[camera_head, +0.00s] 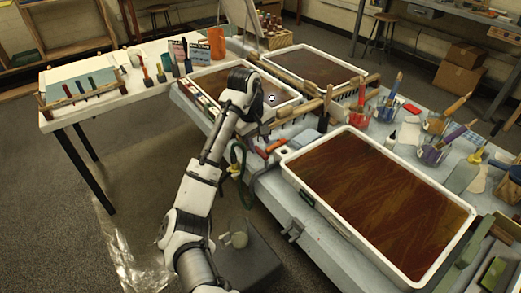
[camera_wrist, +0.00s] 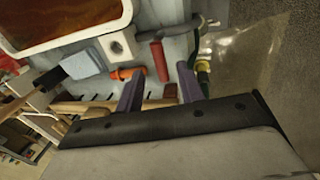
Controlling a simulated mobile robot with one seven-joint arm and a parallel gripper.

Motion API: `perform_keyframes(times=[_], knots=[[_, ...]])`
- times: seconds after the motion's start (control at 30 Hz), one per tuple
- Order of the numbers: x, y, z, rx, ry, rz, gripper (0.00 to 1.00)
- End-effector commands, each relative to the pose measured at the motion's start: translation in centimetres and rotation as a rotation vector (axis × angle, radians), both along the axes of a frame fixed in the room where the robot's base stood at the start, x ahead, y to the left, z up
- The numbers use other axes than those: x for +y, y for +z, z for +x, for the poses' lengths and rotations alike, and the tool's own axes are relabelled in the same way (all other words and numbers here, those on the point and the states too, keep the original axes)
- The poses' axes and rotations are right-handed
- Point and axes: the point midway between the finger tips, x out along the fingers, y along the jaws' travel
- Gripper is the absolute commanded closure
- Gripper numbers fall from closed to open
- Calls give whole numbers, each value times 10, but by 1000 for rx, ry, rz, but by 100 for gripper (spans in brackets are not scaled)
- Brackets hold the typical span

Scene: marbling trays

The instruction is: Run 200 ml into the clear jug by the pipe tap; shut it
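My gripper (camera_wrist: 158,74) is open, its two dark fingers apart with nothing held between them. In the wrist view, a red handle (camera_wrist: 160,61) and an orange piece (camera_wrist: 127,73) lie beyond the fingers at the table edge. A green hose with a brass-coloured fitting (camera_wrist: 203,68) hangs beside the right finger, below a dark grey fitting (camera_wrist: 205,23). In the head view, the green and brass piece (camera_head: 236,168) hangs off the table edge. Below it, a faint clear vessel (camera_head: 226,222), perhaps the jug, stands by a dark block; its water level cannot be read.
A white tray of brown marbled liquid (camera_head: 291,159) fills the right of the table. Two more trays stand behind, with jars of brushes (camera_head: 436,150) at the right. A white side table (camera_head: 95,107) is at left. Clear sheeting (camera_head: 130,247) lies on the floor.

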Motion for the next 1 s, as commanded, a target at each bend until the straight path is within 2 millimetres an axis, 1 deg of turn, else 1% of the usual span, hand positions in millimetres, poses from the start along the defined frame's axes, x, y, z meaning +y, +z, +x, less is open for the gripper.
perform_keyframes(times=[0.03, 0.23, 0.37, 0.6, 0.67, 0.9, 1.0], knots=[[-3, -11, 0, 3, -2, -4, 62], [-5, -31, 3, 1, 0, 1, 62], [-6, -36, 4, -1, 0, 1, 62], [-6, -36, 4, -1, -1, 1, 62], [-6, -36, 4, -1, -1, 1, 69], [-6, -36, 4, -1, -1, 1, 100], [-6, -36, 4, -1, -1, 1, 100]])
